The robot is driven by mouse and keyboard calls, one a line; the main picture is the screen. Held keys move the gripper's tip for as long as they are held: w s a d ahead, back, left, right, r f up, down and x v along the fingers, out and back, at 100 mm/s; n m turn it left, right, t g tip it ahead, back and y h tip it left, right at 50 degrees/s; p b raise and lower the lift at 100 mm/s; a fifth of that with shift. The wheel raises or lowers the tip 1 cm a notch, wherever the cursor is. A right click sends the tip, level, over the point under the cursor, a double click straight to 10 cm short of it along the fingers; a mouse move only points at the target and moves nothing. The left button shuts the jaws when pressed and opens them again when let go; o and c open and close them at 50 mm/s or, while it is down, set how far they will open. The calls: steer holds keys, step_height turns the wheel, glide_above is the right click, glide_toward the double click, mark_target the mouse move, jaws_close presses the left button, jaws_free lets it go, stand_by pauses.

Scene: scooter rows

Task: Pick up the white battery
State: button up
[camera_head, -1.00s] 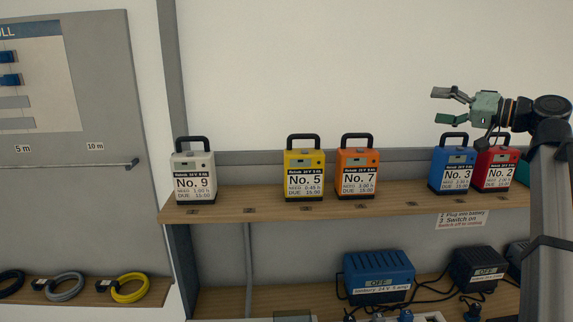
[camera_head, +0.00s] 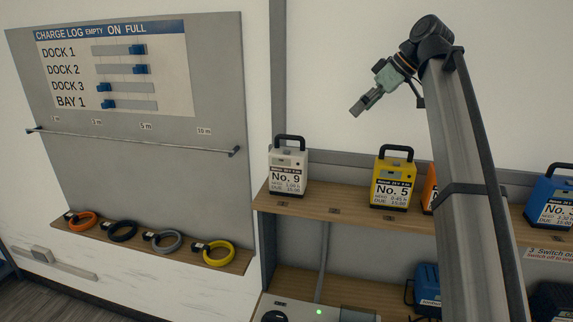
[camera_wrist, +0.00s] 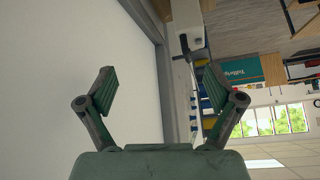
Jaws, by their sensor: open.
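The white battery (camera_head: 288,172), labelled No. 9, stands upright at the left end of the wooden shelf, its black handle on top. My gripper (camera_head: 357,110) is in the air above the shelf, up and to the right of the white battery, apart from it. In the wrist view my gripper (camera_wrist: 156,92) shows two green fingers spread apart with nothing between them. The white battery cannot be made out with certainty in the wrist view.
A yellow battery (camera_head: 394,183) stands right of the white one. An orange battery (camera_head: 429,188) is partly hidden by my arm; a blue battery (camera_head: 550,197) is further right. Coloured cable rings (camera_head: 167,241) lie on a lower ledge at left. Bare shelf (camera_head: 340,203) separates the white and yellow batteries.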

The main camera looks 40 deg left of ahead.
steer(key=s+a+r+n+h+p, duration=0.2)
steer(key=s+a+n+h, duration=0.1)
steer(key=s+a, duration=0.4)
steer(key=b, duration=0.9)
glide_toward(290, 151)
steer(key=shift+w+a+f+n, duration=0.15)
steer(key=shift+w+a+f, duration=0.15)
steer(key=shift+f, duration=0.2)
steer(key=shift+w+a+f+n, duration=0.15)
steer(key=shift+w+a+f, duration=0.2)
steer(key=shift+f, duration=0.15)
steer(key=p+x, duration=0.1)
steer(key=x, duration=0.2)
steer(key=p+x, duration=0.1)
steer(key=x, duration=0.2)
steer(key=p+x, duration=0.2)
steer(key=x, duration=0.1)
steer(key=shift+s+d+r, duration=0.1)
steer(key=shift+s, duration=0.3)
steer(key=shift+f, duration=0.45)
jaws_close()
steer(key=shift+r, duration=0.1)
